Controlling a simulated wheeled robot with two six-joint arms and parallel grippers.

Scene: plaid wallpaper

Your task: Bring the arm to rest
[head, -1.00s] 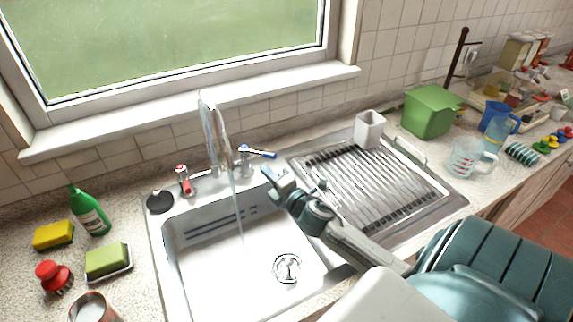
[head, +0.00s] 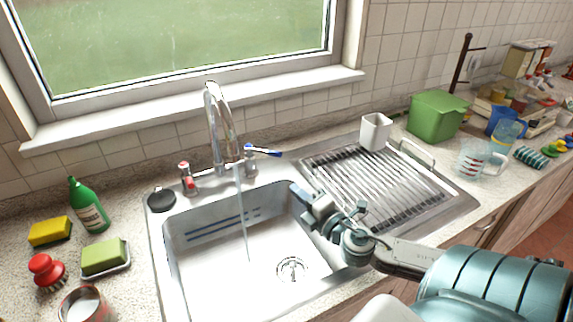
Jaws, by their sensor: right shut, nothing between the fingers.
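My right gripper (head: 304,194) is shut and empty. It hangs over the right part of the white sink (head: 205,270), near the sink's right rim. My right arm comes in from the lower right. The chrome faucet (head: 216,125) stands behind the sink, and a thin stream of water runs from it into the basin. The blue-handled tap (head: 262,151) is to the right of the spout, behind the gripper and apart from it. The red-handled tap (head: 187,178) is to the left. My left gripper is not in view.
A drying rack (head: 400,200) lies right of the sink with a white cup (head: 375,131) at its back. A green bin (head: 437,115) and a measuring jug (head: 474,158) stand further right. A green bottle (head: 88,206), sponges and a red brush (head: 46,270) are on the left counter.

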